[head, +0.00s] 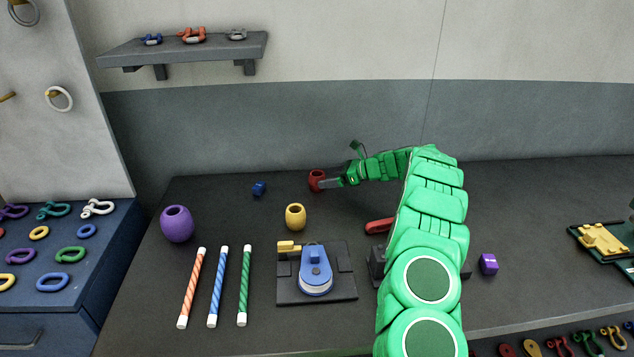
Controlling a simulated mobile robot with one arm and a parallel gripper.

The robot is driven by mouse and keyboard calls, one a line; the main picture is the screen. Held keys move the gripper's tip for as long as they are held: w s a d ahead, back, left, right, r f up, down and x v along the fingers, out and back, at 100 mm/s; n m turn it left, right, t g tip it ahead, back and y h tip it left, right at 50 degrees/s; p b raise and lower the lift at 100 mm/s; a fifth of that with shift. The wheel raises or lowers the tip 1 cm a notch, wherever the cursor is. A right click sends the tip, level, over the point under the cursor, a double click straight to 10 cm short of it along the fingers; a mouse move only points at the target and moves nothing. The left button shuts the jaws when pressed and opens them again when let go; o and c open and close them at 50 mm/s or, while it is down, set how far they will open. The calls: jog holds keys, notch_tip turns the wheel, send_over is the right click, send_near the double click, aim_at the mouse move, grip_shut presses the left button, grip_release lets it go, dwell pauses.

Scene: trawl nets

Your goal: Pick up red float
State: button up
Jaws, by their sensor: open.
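The red float (315,181) is a small rounded red piece with a hole, standing towards the back of the dark table. My gripper (328,183), at the end of my green arm, reaches in from the right with its grey fingers at the float. The near finger covers part of the float's right side. I cannot tell whether the fingers touch it. The gripper is open.
Striped rods (217,286) and a blue device (315,272) lie in front. A purple cube (488,264) sits right of my arm.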

aim_at(313, 179)
jog(key=shift+x, duration=3.25)
jog(key=shift+s+a+r, duration=0.1)
jog(key=shift+a+r, duration=0.05)
jog(key=shift+r, duration=0.05)
jog(key=shift+c, duration=0.3)
jog(key=c, duration=1)
